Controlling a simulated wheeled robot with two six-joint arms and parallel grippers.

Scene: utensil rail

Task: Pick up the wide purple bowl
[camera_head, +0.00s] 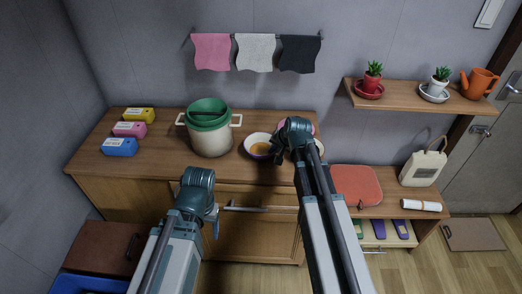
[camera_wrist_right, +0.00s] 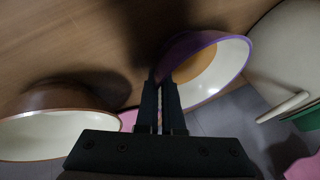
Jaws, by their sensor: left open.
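The wide purple bowl (camera_head: 257,146) has a cream inside and a tan patch at its bottom. It is on the wooden counter right of the pot, and shows with its purple rim in the right wrist view (camera_wrist_right: 212,70). My right gripper (camera_head: 277,152) is at the bowl's right side. In the right wrist view its two fingers (camera_wrist_right: 160,82) are close together across the rim, one on each side of the wall. My left gripper (camera_head: 215,226) is open and empty in front of the counter, low and apart from the bowl; its fingers are hard to make out.
A brown bowl (camera_wrist_right: 45,128) stands beside my right gripper. A cream pot with a green top (camera_head: 209,135) is left of the purple bowl. Three boxes, including a blue one (camera_head: 120,147), sit at the counter's left. Towels (camera_head: 255,53) hang from a rail above.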

